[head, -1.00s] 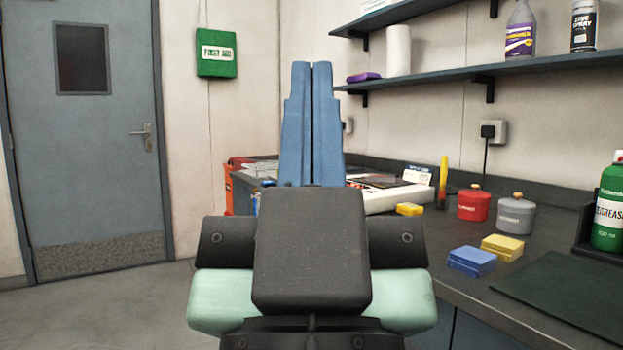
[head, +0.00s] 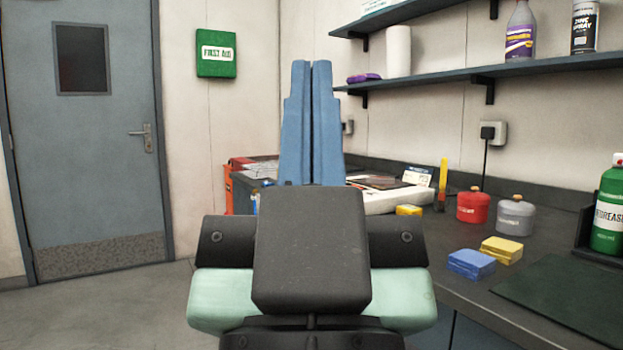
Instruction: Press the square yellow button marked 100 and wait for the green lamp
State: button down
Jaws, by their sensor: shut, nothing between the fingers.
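My gripper (head: 311,66) stands upright in the middle of the head view, its two blue fingers together and empty. It is apart from everything on the bench, and it hides part of the bench's far end. No button marked 100 can be made out, and no lit green lamp is seen. I cannot read any marking on either.
A blue block (head: 471,263), a red pot (head: 473,206) and a grey pot (head: 515,217) stand on the dark bench (head: 420,235). A green bottle (head: 608,210) is at the right edge. A shelf (head: 430,78) runs above. The floor (head: 100,315) at left is clear.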

notch_tip(320, 180, up, 37)
jog(key=p, duration=3.6)
jog(key=shift+f, duration=0.15)
jog(key=shift+w, duration=0.15)
